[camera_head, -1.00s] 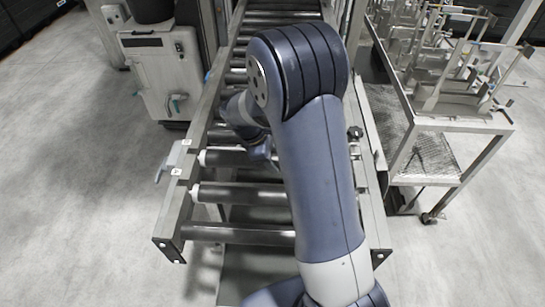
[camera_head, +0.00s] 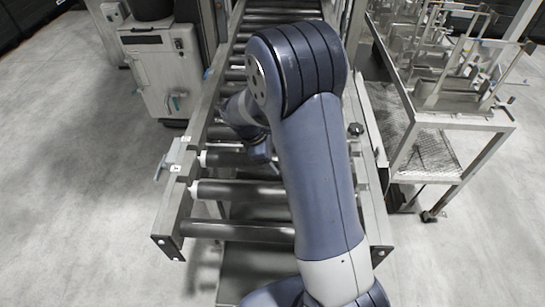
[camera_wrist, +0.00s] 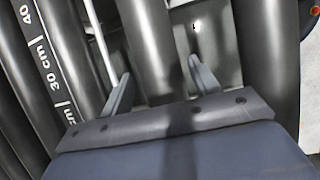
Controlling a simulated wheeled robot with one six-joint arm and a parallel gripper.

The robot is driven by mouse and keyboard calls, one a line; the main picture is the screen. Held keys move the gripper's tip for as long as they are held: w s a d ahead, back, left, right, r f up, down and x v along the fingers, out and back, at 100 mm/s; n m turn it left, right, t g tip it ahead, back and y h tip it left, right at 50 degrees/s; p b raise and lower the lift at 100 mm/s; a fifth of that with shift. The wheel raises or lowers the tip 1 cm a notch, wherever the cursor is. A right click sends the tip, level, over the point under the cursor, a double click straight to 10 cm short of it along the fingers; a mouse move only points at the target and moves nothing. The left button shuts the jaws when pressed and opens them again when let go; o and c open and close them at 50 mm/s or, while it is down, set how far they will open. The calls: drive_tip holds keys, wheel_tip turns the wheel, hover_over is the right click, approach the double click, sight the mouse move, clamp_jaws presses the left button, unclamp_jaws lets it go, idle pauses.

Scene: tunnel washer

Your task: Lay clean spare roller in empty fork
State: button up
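My gripper (camera_wrist: 160,70) shows in the wrist view with its two fingers apart. A dark roller (camera_wrist: 148,35) runs between and beyond the fingers; I see no clear grip on it, and a small gap shows beside the right finger. In the head view my arm hides the gripper and part of the conveyor. I cannot tell which roller is the spare or which fork is empty.
A dark surface with centimetre marks (camera_wrist: 45,60) is at the left of the wrist view. A grey cabinet (camera_head: 160,75) stands left of the conveyor. A metal cart with racks (camera_head: 455,120) stands at the right. The floor at left (camera_head: 70,180) is clear.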

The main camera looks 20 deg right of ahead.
drive_tip(key=shift+o, duration=1.1)
drive_tip(key=shift+f, duration=0.1)
drive_tip(key=v, duration=1.1)
drive_tip(key=shift+b, duration=0.4)
drive_tip(key=shift+f, duration=0.1)
drive_tip(key=p+x, duration=0.1)
drive_tip(key=x, duration=0.9)
drive_tip(key=shift+d+f, duration=0.15)
drive_tip(key=shift+r+p, duration=0.45)
drive_tip(key=shift+r, duration=0.2)
drive_tip(key=shift+f, duration=0.15)
